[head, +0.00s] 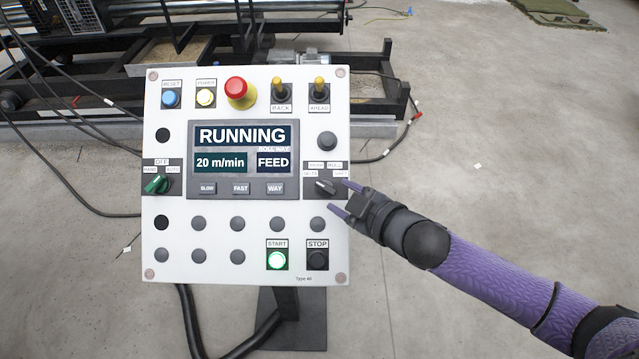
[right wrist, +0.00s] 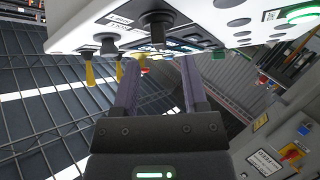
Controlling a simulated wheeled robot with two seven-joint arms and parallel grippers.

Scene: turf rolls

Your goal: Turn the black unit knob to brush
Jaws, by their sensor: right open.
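The black unit knob (head: 324,188) sits at the right edge of the white control panel (head: 172,262), under small labels that include BRUSH and ROLL. Its handle looks slanted, but I cannot tell for certain which label it points to. My right gripper (head: 338,195) is open just right of the knob, its purple fingers reaching toward it from the right. In the right wrist view, the black knob (right wrist: 157,22) stands out from the panel ahead of the open fingers (right wrist: 158,65), apart from them. The left gripper is not in view.
The panel display (head: 243,147) reads RUNNING, 20 m/min, FEED. A green knob (head: 157,184), a red mushroom button (head: 239,92) and two yellow-tipped levers (head: 319,88) share the panel. START (head: 277,259) glows green, beside the dark STOP button (head: 317,259).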

